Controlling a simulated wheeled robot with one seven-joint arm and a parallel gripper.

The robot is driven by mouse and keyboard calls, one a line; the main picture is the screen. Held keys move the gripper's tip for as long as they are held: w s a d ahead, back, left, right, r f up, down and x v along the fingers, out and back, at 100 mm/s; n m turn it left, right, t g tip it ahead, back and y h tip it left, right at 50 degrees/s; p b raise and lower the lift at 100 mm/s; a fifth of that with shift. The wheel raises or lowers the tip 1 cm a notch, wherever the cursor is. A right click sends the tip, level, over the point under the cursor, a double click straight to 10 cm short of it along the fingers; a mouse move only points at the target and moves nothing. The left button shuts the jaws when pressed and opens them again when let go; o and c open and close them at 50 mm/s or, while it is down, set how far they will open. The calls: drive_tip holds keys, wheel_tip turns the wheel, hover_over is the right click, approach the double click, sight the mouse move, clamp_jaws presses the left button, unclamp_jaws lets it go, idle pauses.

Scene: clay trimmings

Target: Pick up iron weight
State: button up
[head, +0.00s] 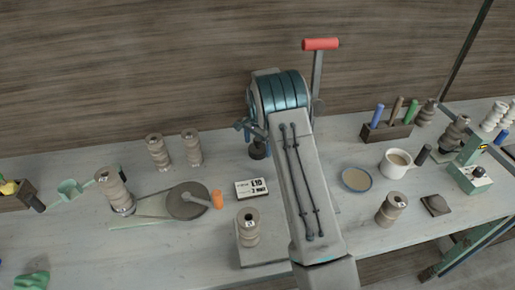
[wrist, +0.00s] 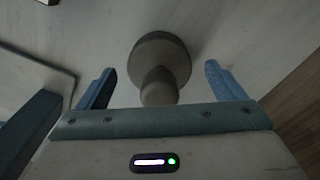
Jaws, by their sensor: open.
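The iron weight (wrist: 160,58) is a dark grey piece with a wide round base and a narrower knob. In the wrist view it stands on the pale table between the fingers of my gripper (wrist: 159,72), its knob towards the palm. The two blue fingers are open, one on each side, with a gap to the weight on both sides. In the head view a dark round piece (head: 258,151), seemingly the same weight, shows just under my gripper at the back of the table. My arm hides much of the gripper there.
A black-and-white card (head: 251,189) lies in front of the weight. Spools (head: 192,147) stand to its left, near a round grey disc (head: 188,201). A blue-rimmed dish (head: 356,180) and white mug (head: 395,163) are right of my arm. The wall is close behind.

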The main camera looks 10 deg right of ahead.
drive_tip(key=c, duration=1.7)
drive_tip(key=shift+w+r, duration=0.1)
drive_tip(key=shift+r, duration=0.05)
clamp_jaws()
